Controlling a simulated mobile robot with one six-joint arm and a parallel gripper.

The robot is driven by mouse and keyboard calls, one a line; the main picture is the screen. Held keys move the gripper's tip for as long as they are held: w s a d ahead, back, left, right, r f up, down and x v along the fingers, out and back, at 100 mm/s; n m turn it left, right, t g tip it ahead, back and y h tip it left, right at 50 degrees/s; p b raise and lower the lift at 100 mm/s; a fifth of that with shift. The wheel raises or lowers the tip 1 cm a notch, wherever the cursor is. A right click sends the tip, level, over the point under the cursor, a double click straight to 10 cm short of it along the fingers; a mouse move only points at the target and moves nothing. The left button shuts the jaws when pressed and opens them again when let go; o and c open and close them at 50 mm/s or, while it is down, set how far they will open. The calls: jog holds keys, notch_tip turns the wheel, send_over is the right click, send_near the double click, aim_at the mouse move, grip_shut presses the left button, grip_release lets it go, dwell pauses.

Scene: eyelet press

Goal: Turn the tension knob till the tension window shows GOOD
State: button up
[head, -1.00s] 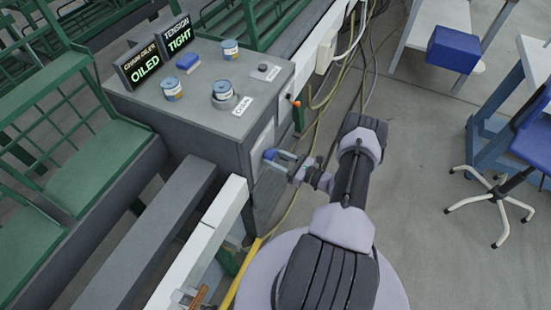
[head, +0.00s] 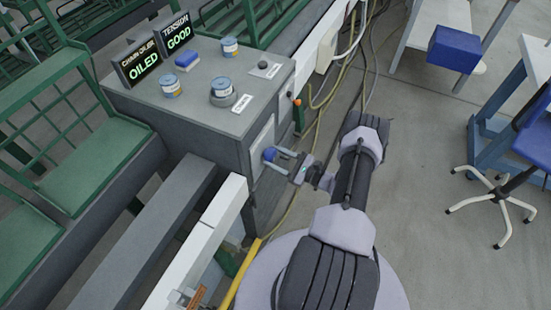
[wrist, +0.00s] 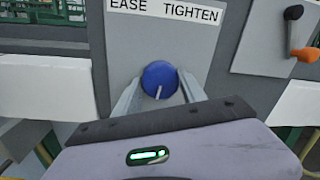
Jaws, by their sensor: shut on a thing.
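The blue tension knob (head: 270,154) is on the side face of the grey machine cabinet. In the wrist view the knob (wrist: 160,80) sits below a label reading EASE and TIGHTEN, and its white pointer mark points down, slightly left. My gripper (head: 273,160) reaches the knob from the right. In the wrist view the fingers of my gripper (wrist: 158,90) lie on both sides of the knob, shut on it. The tension window (head: 178,37) on top of the cabinet reads GOOD in green.
Next to it, the chain oiler window (head: 140,63) reads OILED. An orange-handled crank (wrist: 304,54) is right of the knob. A white rail (head: 215,220) runs below left.

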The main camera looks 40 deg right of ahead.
jog(key=shift+n+b, duration=0.3)
jog(key=shift+n, duration=1)
jog(key=o, duration=1.4)
jog(key=shift+c, duration=0.2)
jog(key=p+v, duration=0.2)
jog(key=v, duration=1.5)
jog(key=shift+s, duration=0.2)
jog(key=shift+d+f, duration=0.15)
